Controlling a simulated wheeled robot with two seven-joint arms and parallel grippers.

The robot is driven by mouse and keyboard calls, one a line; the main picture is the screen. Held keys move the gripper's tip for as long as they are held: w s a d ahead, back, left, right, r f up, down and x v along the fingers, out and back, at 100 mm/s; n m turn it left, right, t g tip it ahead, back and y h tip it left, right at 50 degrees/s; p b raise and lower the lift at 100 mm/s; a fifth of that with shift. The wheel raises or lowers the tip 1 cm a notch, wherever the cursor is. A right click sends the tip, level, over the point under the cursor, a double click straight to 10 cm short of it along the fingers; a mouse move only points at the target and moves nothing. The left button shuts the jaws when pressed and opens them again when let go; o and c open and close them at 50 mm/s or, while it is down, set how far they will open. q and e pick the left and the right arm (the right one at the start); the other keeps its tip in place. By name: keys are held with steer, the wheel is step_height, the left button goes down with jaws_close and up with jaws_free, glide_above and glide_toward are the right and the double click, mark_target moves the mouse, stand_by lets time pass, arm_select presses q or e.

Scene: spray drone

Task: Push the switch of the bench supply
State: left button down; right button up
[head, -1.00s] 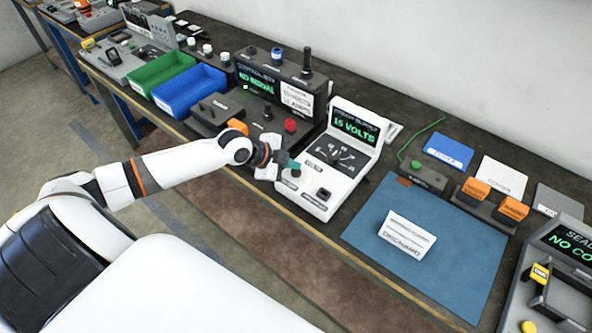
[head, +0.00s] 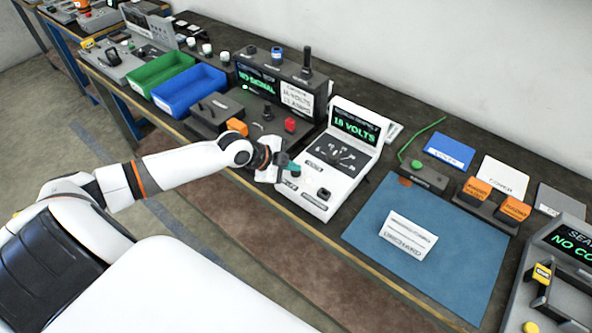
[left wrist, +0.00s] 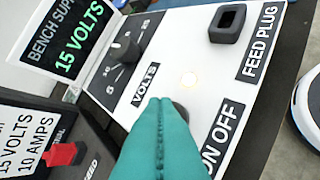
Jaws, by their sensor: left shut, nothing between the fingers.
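The bench supply (head: 343,182) is a white sloped box with a green "15 VOLTS" display (head: 354,124); its panel (left wrist: 185,42) fills much of the left wrist view. My left gripper (head: 294,167) is shut and empty over the panel's near left part. In the left wrist view its teal fingertips (left wrist: 162,104) are together by the "ON OFF" label (left wrist: 222,132). A dark round part, seemingly the switch (left wrist: 181,110), is mostly hidden behind them. I cannot tell whether they touch. My right gripper is not in view.
The panel also has a volts knob (left wrist: 125,47), a pale lit spot (left wrist: 189,80) and a black feed plug socket (left wrist: 228,23). A dark unit with a red knob (head: 290,125) stands to the left. A blue mat (head: 440,250) with a white card lies to the right.

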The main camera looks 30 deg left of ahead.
mark_target(292, 173)
arm_select(q)
steer(key=shift+r+p, duration=0.5)
steer(key=shift+r, duration=0.05)
step_height(292, 173, up, 6)
steer(key=p, duration=0.5)
stand_by(0.3)
